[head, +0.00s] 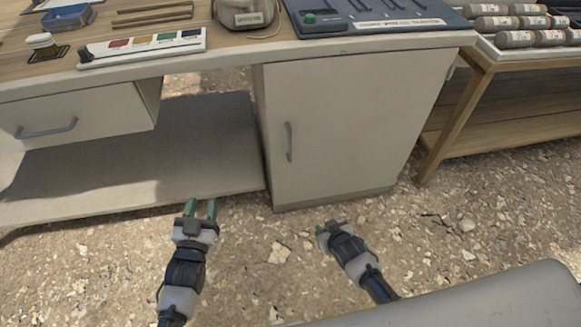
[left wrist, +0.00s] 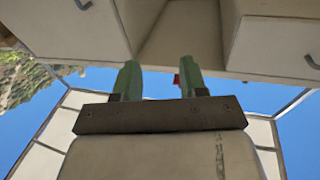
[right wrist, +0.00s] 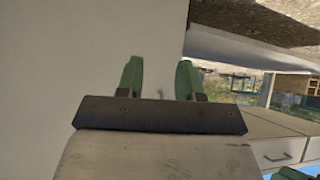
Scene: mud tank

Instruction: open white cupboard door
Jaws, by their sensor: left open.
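The white cupboard door (head: 345,125) is closed under the right part of the desk. Its grey vertical handle (head: 289,142) is near the door's left edge. My left gripper (head: 201,208) is open and empty, low in front of the desk and left of the cupboard. My right gripper (head: 328,229) is in front of the door's bottom edge, apart from the handle. Its fingers stand apart with nothing clearly held in the right wrist view (right wrist: 159,78). A pale surface, probably the cupboard, fills the left of that view. The left wrist view appears upside down.
The desk has a drawer (head: 80,115) with a handle at the left and an open space with a low panel (head: 140,150). A wooden table (head: 470,110) with canisters (head: 515,22) stands at the right. Gravelly ground (head: 460,220) in front is mostly clear.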

